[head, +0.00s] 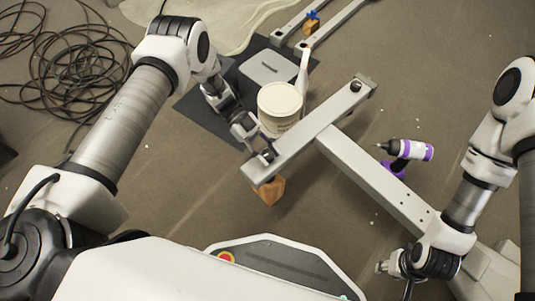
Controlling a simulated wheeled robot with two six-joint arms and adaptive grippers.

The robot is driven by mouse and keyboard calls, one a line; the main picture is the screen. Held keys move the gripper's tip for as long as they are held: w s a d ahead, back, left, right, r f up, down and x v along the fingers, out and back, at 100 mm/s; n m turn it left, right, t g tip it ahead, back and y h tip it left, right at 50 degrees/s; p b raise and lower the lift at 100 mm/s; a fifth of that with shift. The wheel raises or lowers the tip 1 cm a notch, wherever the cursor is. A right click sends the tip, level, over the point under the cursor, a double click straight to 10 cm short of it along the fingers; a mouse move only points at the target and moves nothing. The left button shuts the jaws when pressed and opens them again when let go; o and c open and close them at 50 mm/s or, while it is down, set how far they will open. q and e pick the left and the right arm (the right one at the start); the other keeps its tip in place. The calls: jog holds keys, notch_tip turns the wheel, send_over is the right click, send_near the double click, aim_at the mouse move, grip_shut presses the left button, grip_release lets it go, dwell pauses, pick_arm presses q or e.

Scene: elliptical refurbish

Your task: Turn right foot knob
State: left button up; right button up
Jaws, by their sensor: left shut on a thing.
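A grey T-shaped metal frame lies on the floor, with a crossbar foot (312,130) and a long beam (375,182) running down to the right. A dark round fitting (355,87) shows at the foot's far end. My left gripper (265,156) is at the near end of the foot, shut on what appears to be the foot knob there. The fingers hide most of the knob. My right gripper (388,267) is at the lower right, left of the beam's lower end and apart from the foot; its finger opening is unclear.
An orange-brown block (269,191) is under the foot's near end. A cream tub (280,104) stands close behind my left gripper on a dark mat (201,118). A purple-and-white drill (408,152) stands right of the beam. Coiled black cable (65,60) lies at left.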

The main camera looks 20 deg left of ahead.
dwell(0.4)
pick_arm(q)
jog(key=o, duration=1.2)
jog(key=shift+d, duration=0.1)
jog(key=shift+c, duration=0.2)
jog(key=v, duration=1.2)
jog(key=shift+w+f, duration=0.1)
